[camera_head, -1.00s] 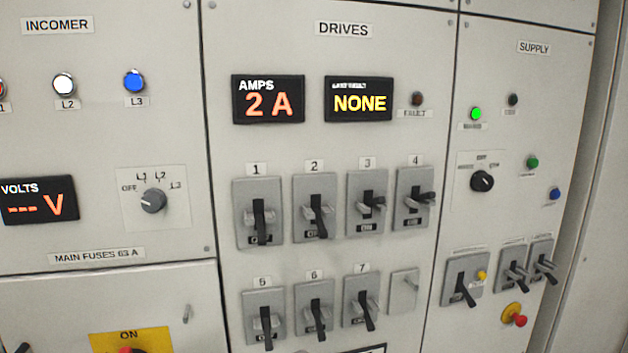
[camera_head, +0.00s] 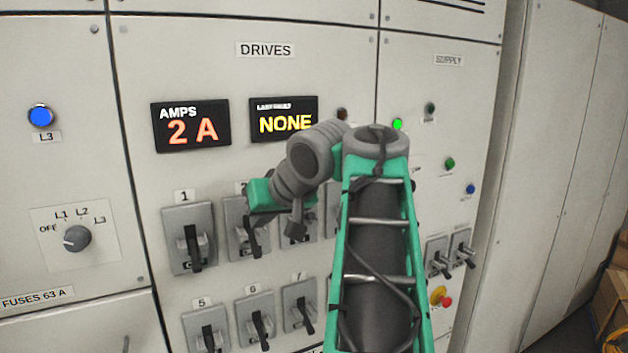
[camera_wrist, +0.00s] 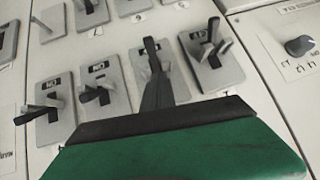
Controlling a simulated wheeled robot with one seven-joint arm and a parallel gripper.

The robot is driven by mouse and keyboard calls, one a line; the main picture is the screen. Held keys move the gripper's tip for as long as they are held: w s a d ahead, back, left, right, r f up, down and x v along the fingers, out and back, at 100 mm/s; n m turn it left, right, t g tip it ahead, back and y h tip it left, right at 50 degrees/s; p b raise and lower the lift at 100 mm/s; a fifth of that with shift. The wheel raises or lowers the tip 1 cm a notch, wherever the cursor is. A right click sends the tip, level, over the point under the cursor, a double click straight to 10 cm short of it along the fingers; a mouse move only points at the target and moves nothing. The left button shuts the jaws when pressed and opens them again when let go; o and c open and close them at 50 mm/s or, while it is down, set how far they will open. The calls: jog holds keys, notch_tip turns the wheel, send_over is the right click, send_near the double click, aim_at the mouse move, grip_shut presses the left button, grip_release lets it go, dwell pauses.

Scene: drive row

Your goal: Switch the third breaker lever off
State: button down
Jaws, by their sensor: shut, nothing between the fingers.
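The third breaker (camera_wrist: 112,100) shows in the wrist view, which sees the panel roughly upside down. Its black lever (camera_wrist: 90,95) sticks out to the left, unlike the levers of the first (camera_wrist: 207,45) and second (camera_wrist: 151,52) breakers, which point up in that picture, down on the panel. The fourth breaker's lever (camera_wrist: 35,113) stands like the third's. In the head view my arm mostly hides breakers three and four. My gripper (camera_wrist: 157,82) is shut and empty, in front of the second breaker, to the right of the third in the wrist view. Contact cannot be told.
Breakers five to seven (camera_head: 253,318) sit in the row below. The AMPS display (camera_head: 191,126) reads 2 A, and the other display (camera_head: 284,120) reads NONE. Supply switches (camera_head: 440,257) and a red button (camera_head: 447,301) are right of my arm. Boxes (camera_head: 612,300) stand far right.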

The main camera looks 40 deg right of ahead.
jog(key=s+d+r+h+p, duration=0.2)
jog(key=s+d+r, duration=0.6)
jog(key=r, duration=0.3)
jog(key=shift+s+d, duration=0.25)
jog(key=shift+d, duration=0.55)
jog(key=b, duration=0.7)
send_over(305, 217)
jog(key=f, duration=0.6)
jog(key=shift+s+d+f, duration=0.3)
jog(key=shift+s+d, duration=0.1)
jog(key=f+b, duration=0.1)
jog(key=s+f+b, duration=0.1)
jog(key=f, duration=0.1)
jog(key=shift+s+a, duration=0.1)
jog(key=shift+f, duration=0.2)
jog(key=shift+b, duration=0.35)
